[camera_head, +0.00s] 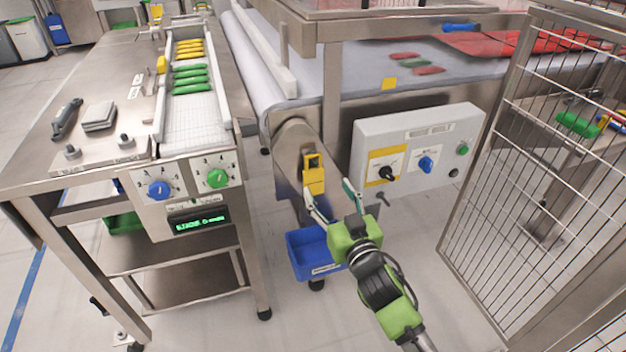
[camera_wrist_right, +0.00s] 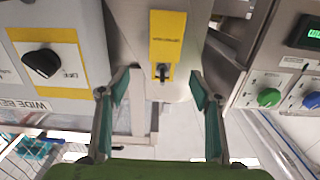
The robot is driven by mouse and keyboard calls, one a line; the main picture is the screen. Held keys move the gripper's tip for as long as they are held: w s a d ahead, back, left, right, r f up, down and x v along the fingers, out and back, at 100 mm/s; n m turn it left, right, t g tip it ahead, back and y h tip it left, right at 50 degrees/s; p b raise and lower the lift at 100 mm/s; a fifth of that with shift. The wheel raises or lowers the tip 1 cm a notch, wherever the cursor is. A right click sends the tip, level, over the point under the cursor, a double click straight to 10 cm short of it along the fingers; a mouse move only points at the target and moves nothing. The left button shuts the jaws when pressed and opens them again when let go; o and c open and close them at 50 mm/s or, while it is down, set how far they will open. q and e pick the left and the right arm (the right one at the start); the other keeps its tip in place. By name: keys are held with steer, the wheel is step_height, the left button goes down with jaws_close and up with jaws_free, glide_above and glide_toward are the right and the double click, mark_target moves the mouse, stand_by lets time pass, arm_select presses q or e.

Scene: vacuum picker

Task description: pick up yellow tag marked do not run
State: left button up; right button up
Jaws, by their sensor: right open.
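A yellow tag (camera_head: 314,182) hangs on the metal end housing of the conveyor. It also shows in the right wrist view (camera_wrist_right: 167,38), with small dark print that I cannot read, beside a small dark fitting (camera_wrist_right: 162,73). My right gripper (camera_head: 329,192) is open and empty just in front of the tag. In the right wrist view its two green-padded fingers (camera_wrist_right: 160,88) stand wide apart to either side of the tag's line, not touching it. My left gripper is not in view.
A grey control box (camera_head: 420,145) with knobs stands right of the tag. A blue bin (camera_head: 306,262) sits below the gripper. A steel table (camera_head: 85,140) is at left, a wire fence (camera_head: 500,150) at right.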

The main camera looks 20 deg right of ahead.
mark_target(314, 173)
steer(key=w, duration=0.4)
steer(key=w+a+b, duration=0.1)
steer(key=w, duration=0.1)
steer(key=shift+w+f, duration=0.15)
steer(key=shift+w, duration=0.2)
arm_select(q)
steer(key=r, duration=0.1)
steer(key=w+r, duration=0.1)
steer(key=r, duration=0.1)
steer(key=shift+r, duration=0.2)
arm_select(e)
steer(key=c, duration=1)
